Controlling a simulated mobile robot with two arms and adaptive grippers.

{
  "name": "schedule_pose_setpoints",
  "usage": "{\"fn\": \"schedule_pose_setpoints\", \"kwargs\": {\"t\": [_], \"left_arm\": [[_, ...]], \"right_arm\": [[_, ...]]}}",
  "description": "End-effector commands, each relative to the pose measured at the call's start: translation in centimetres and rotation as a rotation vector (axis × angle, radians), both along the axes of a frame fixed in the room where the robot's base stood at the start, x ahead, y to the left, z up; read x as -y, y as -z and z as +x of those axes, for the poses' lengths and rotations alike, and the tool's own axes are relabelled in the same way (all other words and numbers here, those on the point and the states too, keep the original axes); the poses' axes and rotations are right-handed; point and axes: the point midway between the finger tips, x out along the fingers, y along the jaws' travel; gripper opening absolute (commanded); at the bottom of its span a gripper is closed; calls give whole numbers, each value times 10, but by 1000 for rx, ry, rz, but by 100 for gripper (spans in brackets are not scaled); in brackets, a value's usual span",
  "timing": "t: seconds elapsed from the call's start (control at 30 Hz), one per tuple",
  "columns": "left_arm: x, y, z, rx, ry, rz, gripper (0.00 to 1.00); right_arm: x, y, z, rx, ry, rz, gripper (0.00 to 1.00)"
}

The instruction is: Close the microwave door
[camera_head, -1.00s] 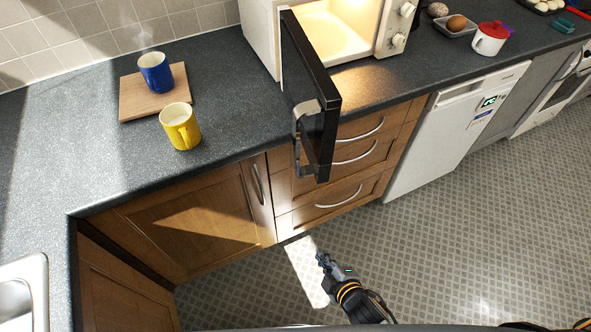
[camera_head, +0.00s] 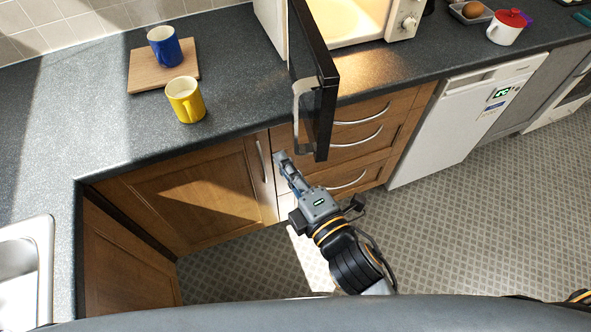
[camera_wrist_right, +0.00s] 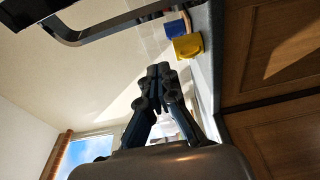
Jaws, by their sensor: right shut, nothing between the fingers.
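The microwave (camera_head: 270,20) stands on the counter with a lit interior. Its black door (camera_head: 318,75) stands open, swung out toward me past the counter edge, with a pale handle (camera_head: 297,105) on its left side. My right gripper (camera_head: 281,158) is shut and empty. In the head view it shows just below and left of the door's lower end. In the right wrist view the gripper (camera_wrist_right: 158,70) points up the picture, and the handle (camera_wrist_right: 110,32) crosses the upper left, apart from the fingers. My left gripper is not in view.
A yellow mug (camera_head: 186,100) and a blue mug (camera_head: 164,47) on a wooden board (camera_head: 150,78) stand left of the door. Drawers (camera_head: 355,135) and a cabinet (camera_head: 195,200) lie below the counter. A white appliance (camera_head: 450,125) stands right.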

Motion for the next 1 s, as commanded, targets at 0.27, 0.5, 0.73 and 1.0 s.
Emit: {"fn": "schedule_pose_setpoints", "kwargs": {"t": [0.27, 0.5, 0.73, 1.0], "left_arm": [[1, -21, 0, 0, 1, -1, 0], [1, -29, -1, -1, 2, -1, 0], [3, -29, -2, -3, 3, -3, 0], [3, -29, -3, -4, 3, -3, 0]], "right_arm": [[-15, -3, 46, 0, 1, -6, 0], [13, -1, 48, -2, 0, -1, 0], [17, 1, 49, -1, 0, 0, 0], [18, 1, 48, -1, -2, 0, 0]]}}
